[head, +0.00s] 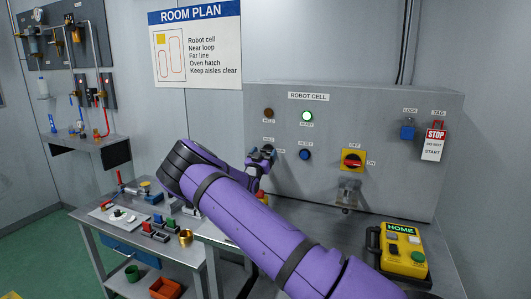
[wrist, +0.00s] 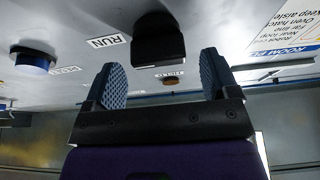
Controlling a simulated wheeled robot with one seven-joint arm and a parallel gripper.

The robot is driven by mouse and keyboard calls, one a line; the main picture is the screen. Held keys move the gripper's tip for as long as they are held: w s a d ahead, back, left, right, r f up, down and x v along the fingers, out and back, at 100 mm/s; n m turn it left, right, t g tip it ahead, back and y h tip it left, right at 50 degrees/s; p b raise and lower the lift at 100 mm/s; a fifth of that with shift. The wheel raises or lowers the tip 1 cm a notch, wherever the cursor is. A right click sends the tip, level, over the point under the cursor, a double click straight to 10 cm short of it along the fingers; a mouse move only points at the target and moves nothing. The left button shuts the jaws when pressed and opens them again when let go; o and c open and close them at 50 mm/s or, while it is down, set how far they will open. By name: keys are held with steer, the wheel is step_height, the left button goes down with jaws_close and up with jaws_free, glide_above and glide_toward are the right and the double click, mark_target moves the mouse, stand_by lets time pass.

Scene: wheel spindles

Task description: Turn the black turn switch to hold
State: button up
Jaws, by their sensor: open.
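The black turn switch (wrist: 160,42) juts from the grey robot cell panel. In the wrist view it stands just beyond the gap between my fingertips, with the RUN label (wrist: 105,42) beside it. My gripper (wrist: 160,68) is open, with a blue padded finger on each side and nothing held between them. In the head view my gripper (head: 262,156) is in front of the switch and hides most of it. A small label shows above it, too small to read surely. I cannot tell which way the switch points.
A blue button (head: 305,155) and a red-and-yellow OFF/ON switch (head: 352,161) sit to the right. A green lamp (head: 306,116) is lit above; a brown lamp (head: 268,113) is dark. A yellow HOME box (head: 403,252) stands on the bench. A cluttered table (head: 100,233) is lower left.

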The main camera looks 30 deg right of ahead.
steer(key=shift+w+d, duration=0.3)
steer(key=shift+d, duration=0.1)
steer(key=shift+w+d+r, duration=0.25)
steer(key=shift+d, duration=0.1)
steer(key=c, duration=0.9)
